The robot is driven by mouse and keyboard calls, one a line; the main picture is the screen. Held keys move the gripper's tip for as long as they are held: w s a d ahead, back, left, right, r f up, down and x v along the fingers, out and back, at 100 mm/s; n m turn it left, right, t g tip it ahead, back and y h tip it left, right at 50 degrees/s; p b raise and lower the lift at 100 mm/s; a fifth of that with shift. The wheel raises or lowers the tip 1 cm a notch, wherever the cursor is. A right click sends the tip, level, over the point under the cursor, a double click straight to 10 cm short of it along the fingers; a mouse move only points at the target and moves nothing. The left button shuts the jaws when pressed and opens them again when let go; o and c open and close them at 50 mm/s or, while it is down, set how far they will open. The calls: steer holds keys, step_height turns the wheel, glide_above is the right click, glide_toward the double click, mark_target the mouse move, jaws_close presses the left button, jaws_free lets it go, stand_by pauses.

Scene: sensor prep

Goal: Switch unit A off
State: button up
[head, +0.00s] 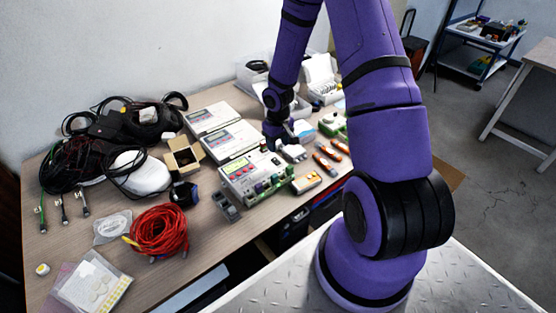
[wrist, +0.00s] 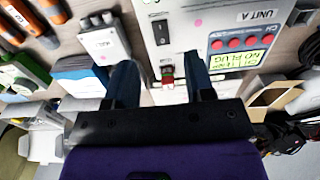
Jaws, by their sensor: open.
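Unit A (wrist: 256,15) is a pale box whose label shows in the wrist view, with red buttons and a lit yellow-green display (wrist: 237,57) reading "NO PLUG". The front box with a lit display in the head view (head: 238,168) appears to be the same unit. A black rocker switch (wrist: 160,32) is on its panel. A small red and green part (wrist: 167,75) lies nearer my fingers; I cannot tell what it is. My gripper (wrist: 163,80) is open, its fingers either side of that part in the picture. The gap in height is unclear. In the head view my gripper (head: 276,138) is beside the unit's far right end.
Two similar pale boxes (head: 231,141) (head: 210,117) stand behind it. A grey plug-like block (wrist: 104,40) and orange-handled tools (wrist: 45,12) lie to its right in the head view. An open cardboard box (head: 183,157) and red cable coil (head: 159,231) are left.

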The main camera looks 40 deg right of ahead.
mark_target(278, 163)
step_height(278, 163, down, 8)
steer(key=shift+f, duration=0.1)
stand_by(0.4)
